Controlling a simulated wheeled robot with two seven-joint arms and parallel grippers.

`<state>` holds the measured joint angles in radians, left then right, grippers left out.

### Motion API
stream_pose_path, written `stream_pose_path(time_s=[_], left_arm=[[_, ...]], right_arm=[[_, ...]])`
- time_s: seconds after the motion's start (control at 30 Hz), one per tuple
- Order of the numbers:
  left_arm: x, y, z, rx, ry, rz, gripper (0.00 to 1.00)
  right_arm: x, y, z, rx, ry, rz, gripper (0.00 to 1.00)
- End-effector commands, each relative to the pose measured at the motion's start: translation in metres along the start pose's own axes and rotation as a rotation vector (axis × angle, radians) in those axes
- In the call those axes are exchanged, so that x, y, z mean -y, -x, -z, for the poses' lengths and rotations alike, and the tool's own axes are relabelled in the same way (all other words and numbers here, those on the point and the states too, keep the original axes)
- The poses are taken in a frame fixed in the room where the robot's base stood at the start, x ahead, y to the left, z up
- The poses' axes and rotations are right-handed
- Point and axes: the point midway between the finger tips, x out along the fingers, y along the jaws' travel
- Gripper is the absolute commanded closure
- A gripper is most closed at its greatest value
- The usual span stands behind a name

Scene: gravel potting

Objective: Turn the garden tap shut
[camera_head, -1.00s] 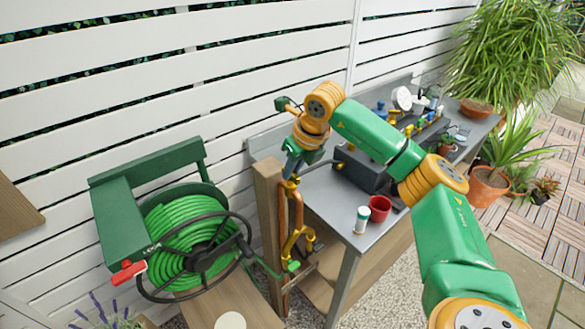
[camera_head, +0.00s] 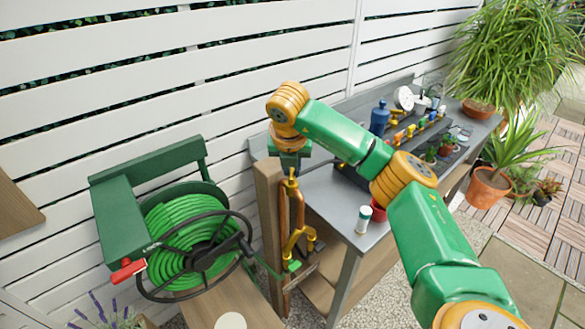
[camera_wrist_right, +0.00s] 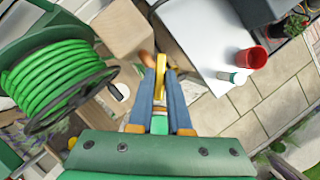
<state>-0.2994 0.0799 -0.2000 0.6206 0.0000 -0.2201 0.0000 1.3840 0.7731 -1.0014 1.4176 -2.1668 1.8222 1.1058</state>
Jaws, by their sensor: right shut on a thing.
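The garden tap (camera_head: 291,184) shows in the head view as a small yellow-brass piece on top of a copper pipe (camera_head: 299,212), beside a wooden post. My right gripper (camera_head: 290,171) points down on it from above, and my wrist hides part of it. In the right wrist view, the blue fingers of my right gripper (camera_wrist_right: 162,80) are shut on the tap's yellow handle (camera_wrist_right: 161,62), which sticks out past the fingertips. The valve's open or shut position cannot be told. My left gripper is not in view.
A green hose reel (camera_head: 190,240) stands left of the wooden post (camera_head: 267,215). A slatted white fence (camera_head: 200,90) runs behind.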

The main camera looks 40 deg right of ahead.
Motion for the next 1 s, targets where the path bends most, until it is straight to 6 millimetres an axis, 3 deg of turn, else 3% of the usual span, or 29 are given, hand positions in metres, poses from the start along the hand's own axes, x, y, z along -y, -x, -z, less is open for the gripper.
stream_pose_path(time_s=[0.6,1.0], left_arm=[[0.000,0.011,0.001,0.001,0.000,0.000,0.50],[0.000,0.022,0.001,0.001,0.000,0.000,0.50]], right_arm=[[-0.003,0.003,-0.003,0.004,-0.520,0.213,1.00],[-0.004,0.002,-0.004,0.004,-0.725,0.297,1.00]])
